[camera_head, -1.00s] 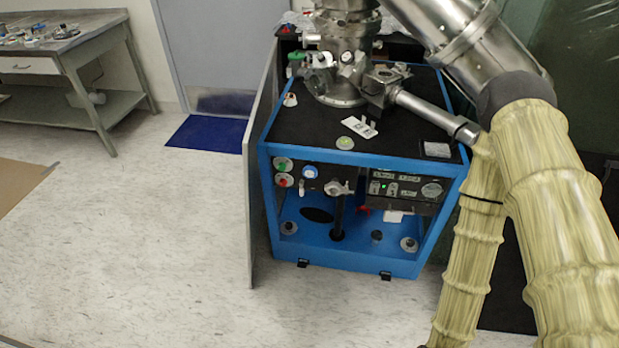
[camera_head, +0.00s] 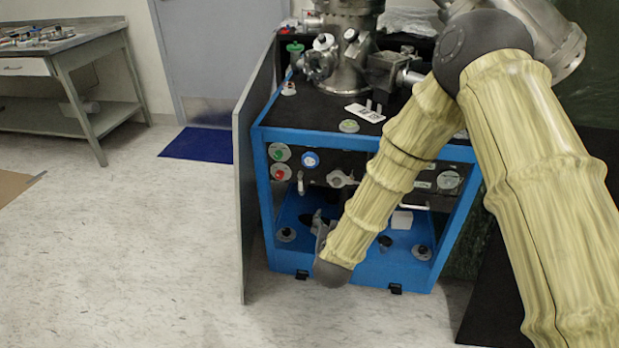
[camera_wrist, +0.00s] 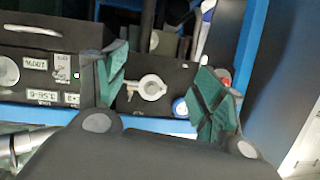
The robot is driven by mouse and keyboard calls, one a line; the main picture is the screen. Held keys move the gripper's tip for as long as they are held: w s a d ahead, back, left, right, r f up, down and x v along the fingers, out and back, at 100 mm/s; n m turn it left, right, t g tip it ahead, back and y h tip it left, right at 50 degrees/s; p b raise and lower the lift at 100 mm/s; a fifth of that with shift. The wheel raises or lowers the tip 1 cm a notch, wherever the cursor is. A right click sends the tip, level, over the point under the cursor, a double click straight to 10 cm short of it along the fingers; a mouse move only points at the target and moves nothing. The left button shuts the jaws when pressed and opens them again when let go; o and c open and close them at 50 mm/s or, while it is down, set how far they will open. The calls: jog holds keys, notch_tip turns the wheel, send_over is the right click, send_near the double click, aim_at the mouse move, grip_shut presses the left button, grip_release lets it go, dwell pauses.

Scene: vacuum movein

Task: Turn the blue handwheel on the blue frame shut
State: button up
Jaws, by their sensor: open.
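The blue handwheel (camera_head: 310,159) is a small round blue knob with a pale centre, on the dark front panel of the blue frame (camera_head: 345,141). In the wrist view the handwheel (camera_wrist: 180,107) shows at the inner edge of the right finger, partly covered by it. My gripper (camera_wrist: 163,88) is open and empty, its green-padded fingers spread in front of the panel. A silver valve fitting (camera_wrist: 150,87) shows between the fingers. In the head view my forearm hides most of the gripper, low before the frame. I cannot tell the handwheel's turned position.
Green and red knobs (camera_head: 280,163) sit left of the handwheel. A grey upright panel (camera_head: 247,190) stands along the frame's left side. Silver vacuum parts (camera_head: 347,50) stand on top.

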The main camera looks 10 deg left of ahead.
aim_at(310, 161)
jog(key=w+a+r+m+t+h+b, duration=0.1)
jog(key=w+a+r+m+t+b, duration=0.1)
jog(key=w+a+r+t+b, duration=0.45)
jog(key=w+a, duration=0.1)
jog(key=w, duration=0.2)
jog(key=w+a+r+g+b, duration=0.1)
jog(key=w, duration=0.2)
jog(key=w+a+r+g+b, duration=0.1)
jog(key=w, duration=0.2)
jog(key=shift+w+a+r, duration=0.1)
jog(key=shift+a, duration=0.05)
jog(key=shift+c, duration=0.2)
jog(key=c, duration=1)
